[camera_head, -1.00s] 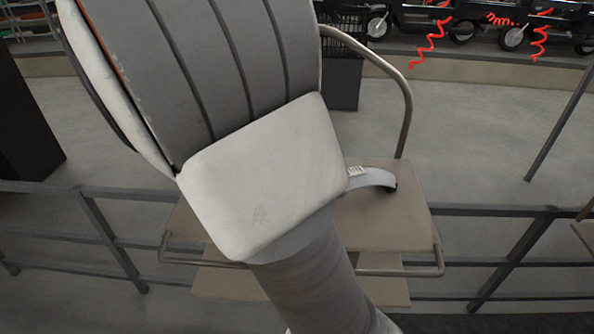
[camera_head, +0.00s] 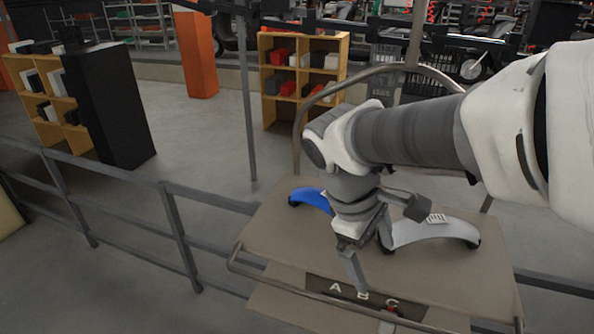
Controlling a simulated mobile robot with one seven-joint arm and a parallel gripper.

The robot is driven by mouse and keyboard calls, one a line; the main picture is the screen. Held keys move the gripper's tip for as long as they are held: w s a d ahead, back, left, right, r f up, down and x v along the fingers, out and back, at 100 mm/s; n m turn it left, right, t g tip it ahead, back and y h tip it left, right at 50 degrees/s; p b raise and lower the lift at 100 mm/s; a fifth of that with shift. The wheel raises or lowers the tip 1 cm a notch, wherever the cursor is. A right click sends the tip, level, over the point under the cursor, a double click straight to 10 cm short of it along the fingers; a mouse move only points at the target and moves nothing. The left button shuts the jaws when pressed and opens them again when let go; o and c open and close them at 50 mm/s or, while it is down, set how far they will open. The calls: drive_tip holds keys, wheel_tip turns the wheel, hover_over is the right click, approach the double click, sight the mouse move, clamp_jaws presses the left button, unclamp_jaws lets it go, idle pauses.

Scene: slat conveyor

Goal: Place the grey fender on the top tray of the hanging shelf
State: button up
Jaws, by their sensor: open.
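The grey fender (camera_head: 435,232), a pale curved piece with a dark tip at its right end, lies on the top tray (camera_head: 280,232) of the hanging shelf. Its left end is partly hidden by my gripper (camera_head: 371,264). My gripper points down over the tray, just left of the fender, with its fingers apart. I cannot tell whether a finger touches the fender. A blue fender (camera_head: 312,198) lies on the same tray, to the left behind my gripper.
A dark plate marked A B C (camera_head: 362,294) is at the tray's front edge. A bent tube frame (camera_head: 298,140) rises around the tray. A lower tray (camera_head: 262,308) shows beneath. A grey railing (camera_head: 175,215) runs left. Wooden racks (camera_head: 265,90) stand behind.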

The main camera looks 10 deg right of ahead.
drive_tip(key=s+a+r+m+t+y, duration=0.3)
drive_tip(key=a+r+m+t, duration=0.1)
drive_tip(key=m, duration=0.4)
drive_tip(key=shift+a+r+t+y, duration=0.4)
drive_tip(key=shift+a+t, duration=0.3)
drive_tip(key=shift+t, duration=0.3)
drive_tip(key=shift+f, duration=0.15)
drive_tip(key=shift+f+b, duration=0.35)
drive_tip(key=shift+b, duration=0.1)
drive_tip(key=shift+s, duration=0.15)
